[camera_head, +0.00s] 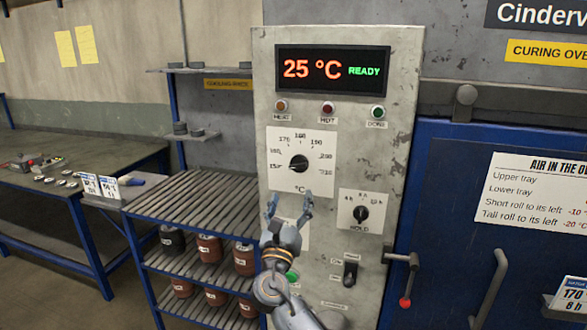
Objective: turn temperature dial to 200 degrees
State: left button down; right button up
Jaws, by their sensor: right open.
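The temperature dial (299,163) is a black knob on a white scale plate marked °C, on the grey control panel (398,75). Its pointer faces left, toward the lowest mark, which looks like 150. The 200 mark (325,156) is on the right side of the scale. The display (333,69) reads 25 °C and READY. My right gripper (290,204) is below the dial in the picture, open and empty, fingers pointing up. It appears apart from the knob. My left gripper is out of view.
The HOLD dial (361,214) is right of my right gripper, with a toggle switch (350,271) below it. A green button (292,277) is partly beside my arm. A lever with a red knob (405,302) projects at right. A slatted rack (200,207) stands left.

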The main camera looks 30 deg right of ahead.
aim_at(297, 169)
jog(key=p+x, duration=0.2)
jog(key=x, duration=0.6)
jog(key=shift+w+r, duration=0.1)
jog(key=shift+w, duration=0.1)
jog(key=shift+w+d+r+p, duration=0.15)
jog(key=shift+w+d+p, duration=0.2)
jog(key=shift+w+d, duration=0.15)
jog(key=shift+c, duration=0.4)
jog(key=c, duration=1.1)
